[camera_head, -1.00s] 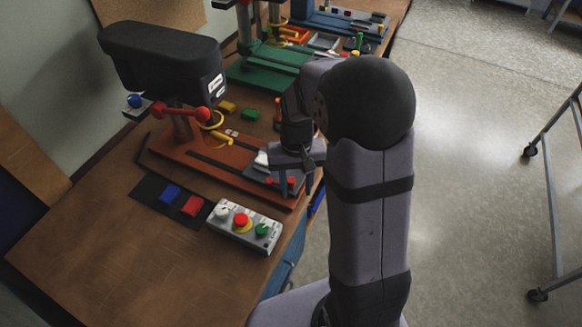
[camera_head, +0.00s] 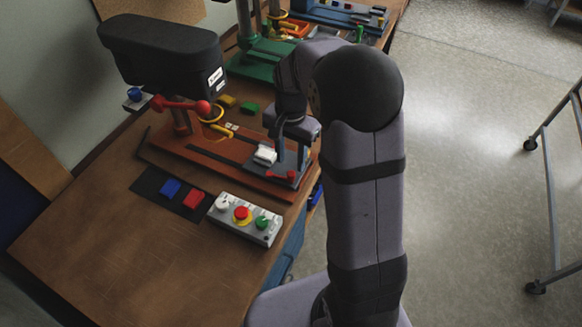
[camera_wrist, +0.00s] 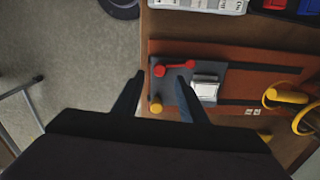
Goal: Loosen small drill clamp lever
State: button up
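The small drill's clamp (camera_head: 276,168) is a grey plate on the red-brown drill base. A red lever with a round end (camera_head: 284,176) lies along its near side. In the wrist view the red lever (camera_wrist: 176,68) lies at the clamp's upper edge. A white block (camera_wrist: 205,88) sits on the clamp plate. My gripper (camera_wrist: 161,77) is open and empty. In the wrist view its fingertips appear either side of the lever's round end; I cannot tell the height gap. In the head view my gripper (camera_head: 291,163) points down over the clamp.
A white button box (camera_head: 244,219) and a black mat (camera_head: 152,183) with blue and red blocks lie at the near side. The drill head (camera_head: 165,57) with a red handle stands left. The table's right edge is close.

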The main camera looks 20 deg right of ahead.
aim_at(291, 173)
jog(key=shift+f+p, duration=0.75)
jog(key=shift+f, duration=1.9)
grip_shut()
